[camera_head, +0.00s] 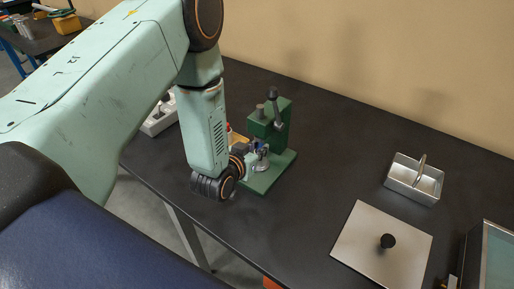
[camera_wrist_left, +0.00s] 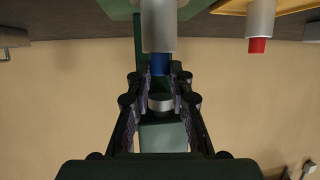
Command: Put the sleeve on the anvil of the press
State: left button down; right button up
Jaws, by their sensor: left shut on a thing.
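The green press (camera_head: 279,140) stands on the black table, with a dark lever at its top and a flat green base (camera_head: 270,178). My left gripper (camera_head: 253,158) is at the front of the press, below its head. It is shut on the sleeve, a silver cylinder with a blue end (camera_head: 258,146). In the left wrist view the fingertips (camera_wrist_left: 160,76) close at the blue end, and the silver body (camera_wrist_left: 158,25) reaches to the top edge. A silver round part (camera_wrist_left: 160,103) of the press shows between the fingers. The anvil is hidden, so contact cannot be told. My right gripper is out of view.
A yellow tray (camera_wrist_left: 232,6) and a red-ended silver cylinder (camera_wrist_left: 260,20) are beside the press. A metal tin with a handle (camera_head: 403,185), a steel plate with a black knob (camera_head: 360,245) and a glass-sided box (camera_head: 497,262) stand right. The table between is clear.

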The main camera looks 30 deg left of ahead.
pick_arm(q)
jog(key=c, duration=1.2)
grip_release()
jog(key=shift+a, duration=0.1)
jog(key=shift+r, duration=0.2)
jog(key=v, duration=1.2)
